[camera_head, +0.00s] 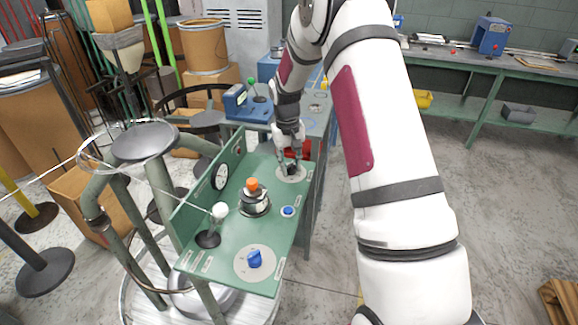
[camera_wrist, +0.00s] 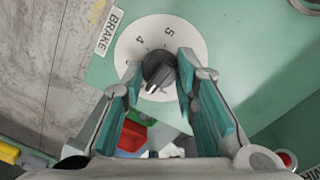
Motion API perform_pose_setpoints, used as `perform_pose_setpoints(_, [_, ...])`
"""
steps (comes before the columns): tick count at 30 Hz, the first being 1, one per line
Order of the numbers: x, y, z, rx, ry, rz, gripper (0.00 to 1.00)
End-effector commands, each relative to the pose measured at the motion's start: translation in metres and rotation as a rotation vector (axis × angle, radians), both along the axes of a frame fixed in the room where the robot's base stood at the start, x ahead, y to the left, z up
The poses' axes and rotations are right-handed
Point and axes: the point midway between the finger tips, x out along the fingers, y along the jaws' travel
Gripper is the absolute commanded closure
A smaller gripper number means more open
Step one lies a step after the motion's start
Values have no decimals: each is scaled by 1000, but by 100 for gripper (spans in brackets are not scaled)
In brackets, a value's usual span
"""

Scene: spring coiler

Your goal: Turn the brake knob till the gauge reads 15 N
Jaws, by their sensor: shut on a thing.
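The brake knob (camera_wrist: 157,68) is black with a white pointer mark, on a pale round dial (camera_wrist: 140,32) beside a BRAKE label (camera_wrist: 108,31). The numbers 4 and 5 show on the dial; the mark points toward the bottom, slightly left, in the wrist view. My gripper (camera_wrist: 157,76) has its teal fingers on both sides of the knob and is shut on it. In the head view my gripper (camera_head: 291,163) is at the far end of the green panel, partly hiding the dial. The white gauge (camera_head: 221,177) stands on the panel's upright wall; its reading is too small to tell.
On the green panel (camera_head: 232,232) are an orange-topped part (camera_head: 253,192), a blue button (camera_head: 288,211), a white-ball lever (camera_head: 219,211) and a blue knob (camera_head: 254,259). A red bin (camera_wrist: 132,136) lies below the panel edge in the wrist view.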

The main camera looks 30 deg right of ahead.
Motion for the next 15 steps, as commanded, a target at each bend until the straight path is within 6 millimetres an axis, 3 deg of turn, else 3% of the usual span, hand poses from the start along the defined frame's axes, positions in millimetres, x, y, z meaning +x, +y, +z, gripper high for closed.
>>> perform_pose_setpoints(15, [0, 0, -1, 0, 0, -146, 100])
